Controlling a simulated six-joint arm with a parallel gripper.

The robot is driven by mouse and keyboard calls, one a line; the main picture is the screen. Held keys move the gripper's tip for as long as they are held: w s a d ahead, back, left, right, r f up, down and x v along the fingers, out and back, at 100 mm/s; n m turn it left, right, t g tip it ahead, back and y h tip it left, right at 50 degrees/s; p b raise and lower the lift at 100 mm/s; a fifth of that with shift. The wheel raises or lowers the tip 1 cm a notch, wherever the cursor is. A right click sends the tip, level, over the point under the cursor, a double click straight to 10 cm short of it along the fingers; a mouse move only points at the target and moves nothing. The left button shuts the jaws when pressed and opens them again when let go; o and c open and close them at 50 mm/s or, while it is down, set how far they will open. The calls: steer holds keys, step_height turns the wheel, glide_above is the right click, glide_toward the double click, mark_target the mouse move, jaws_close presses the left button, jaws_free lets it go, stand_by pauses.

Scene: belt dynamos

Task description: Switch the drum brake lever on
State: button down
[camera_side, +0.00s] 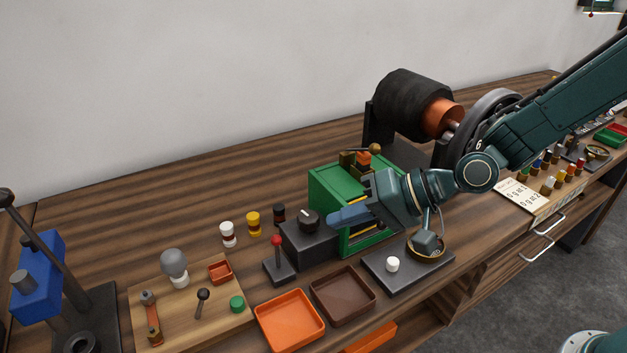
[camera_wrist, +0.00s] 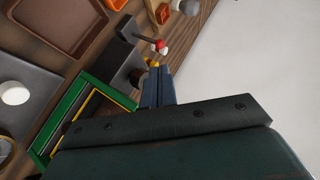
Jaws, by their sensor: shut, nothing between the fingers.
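A small lever with a red ball knob (camera_side: 277,241) stands nearly upright on a black base (camera_side: 279,270); it is the likeliest drum brake lever, but no label is readable. Its red knob (camera_wrist: 159,44) also shows in the wrist view, just beyond my fingertips. My gripper (camera_side: 336,217) is shut and empty, with blue fingers pointing left. It is above and to the right of the lever, over the dark box with a black dial (camera_side: 308,220), and apart from the lever. In the wrist view the closed fingers (camera_wrist: 157,72) point toward the knob.
A green-framed machine (camera_side: 335,187) stands under my wrist. An orange tray (camera_side: 290,345) and a brown tray (camera_side: 343,317) lie in front. White (camera_side: 228,236), yellow (camera_side: 253,224) and black jars stand behind the lever. A board with a bulb (camera_side: 174,264) lies left. The back left is clear.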

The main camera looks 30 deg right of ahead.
mark_target(277, 240)
steer(key=x, duration=0.9)
steer(key=shift+a+f, duration=0.2)
steer(key=shift+f, duration=0.05)
steer(key=shift+w, duration=0.1)
steer(key=shift+a+r+h, duration=0.15)
steer(key=shift+a+h, duration=0.35)
stand_by(0.4)
steer(key=shift+a+r+n+g+h, duration=0.15)
steer(key=shift+a+n+g+h, duration=0.15)
steer(key=shift+a+n+h, duration=0.35)
steer(key=shift+a, duration=0.75)
steer(key=shift+d, duration=0.15)
steer(key=shift+d+f, duration=0.3)
steer(key=shift+d, duration=0.35)
